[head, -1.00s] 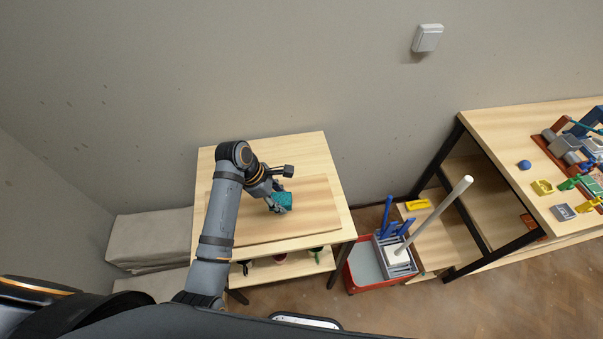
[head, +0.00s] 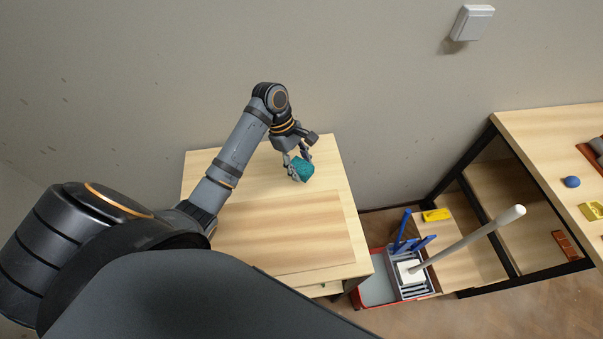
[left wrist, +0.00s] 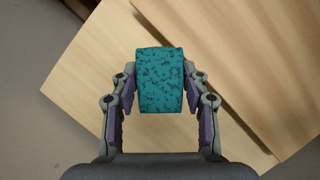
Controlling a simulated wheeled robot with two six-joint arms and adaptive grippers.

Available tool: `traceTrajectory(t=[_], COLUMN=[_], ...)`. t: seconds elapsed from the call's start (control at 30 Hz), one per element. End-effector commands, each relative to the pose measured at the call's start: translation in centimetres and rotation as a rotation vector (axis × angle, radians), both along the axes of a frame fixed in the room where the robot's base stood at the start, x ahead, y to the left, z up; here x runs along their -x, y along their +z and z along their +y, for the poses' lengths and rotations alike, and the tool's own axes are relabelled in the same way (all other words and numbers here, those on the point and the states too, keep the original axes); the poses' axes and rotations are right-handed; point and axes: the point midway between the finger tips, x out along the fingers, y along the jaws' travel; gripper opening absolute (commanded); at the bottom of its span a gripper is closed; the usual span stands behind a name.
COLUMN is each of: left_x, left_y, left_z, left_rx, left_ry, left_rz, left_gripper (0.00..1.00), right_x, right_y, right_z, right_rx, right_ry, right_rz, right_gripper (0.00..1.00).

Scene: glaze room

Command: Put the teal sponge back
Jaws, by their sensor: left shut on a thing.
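The teal sponge (head: 303,170) is a speckled block. My left gripper (head: 295,164) is shut on it, near the back right part of a light wood table (head: 325,155). In the left wrist view the sponge (left wrist: 160,78) sits between both fingers of the left gripper (left wrist: 162,88), with wood below it. It appears held above the table; the height of the gap cannot be told. A wooden board (head: 290,235) lies on the table in front of the sponge. My right gripper does not show.
A yellow thing (head: 436,214) lies on a low shelf. A workbench (head: 540,125) with a blue ball (head: 571,181) stands at the right.

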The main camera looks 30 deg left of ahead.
Motion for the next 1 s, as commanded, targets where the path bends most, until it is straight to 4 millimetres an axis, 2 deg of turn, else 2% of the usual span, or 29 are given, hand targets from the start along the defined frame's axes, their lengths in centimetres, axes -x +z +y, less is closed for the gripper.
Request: traceTrajectory(t=[0.13,0.23,0.47,0.57,0.7,1.0], left_x=[-2.2,-3.1,-3.7,-3.6,-3.7,-3.7], left_y=[-2.9,-4.2,-5.2,-6.6,-8.2,-8.5], left_z=[1.1,1.6,1.9,2.0,1.9,2.0], left_rx=[0.002,0.002,0.001,0.001,0.001,0.0], left_ry=[0.001,0.0,0.0,0.0,-0.002,-0.002], left_rz=[0.004,0.002,0.002,0.006,0.002,0.001], left_gripper=[0.16,0.16,0.16,0.16,0.16,0.16], right_x=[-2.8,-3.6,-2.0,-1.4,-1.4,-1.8], right_y=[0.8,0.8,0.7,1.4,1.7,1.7], right_z=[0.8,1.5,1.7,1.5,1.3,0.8], right_rx=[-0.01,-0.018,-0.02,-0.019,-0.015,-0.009], right_ry=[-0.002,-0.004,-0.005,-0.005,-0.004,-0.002], right_rz=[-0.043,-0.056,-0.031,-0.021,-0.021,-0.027], right_gripper=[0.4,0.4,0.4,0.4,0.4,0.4])
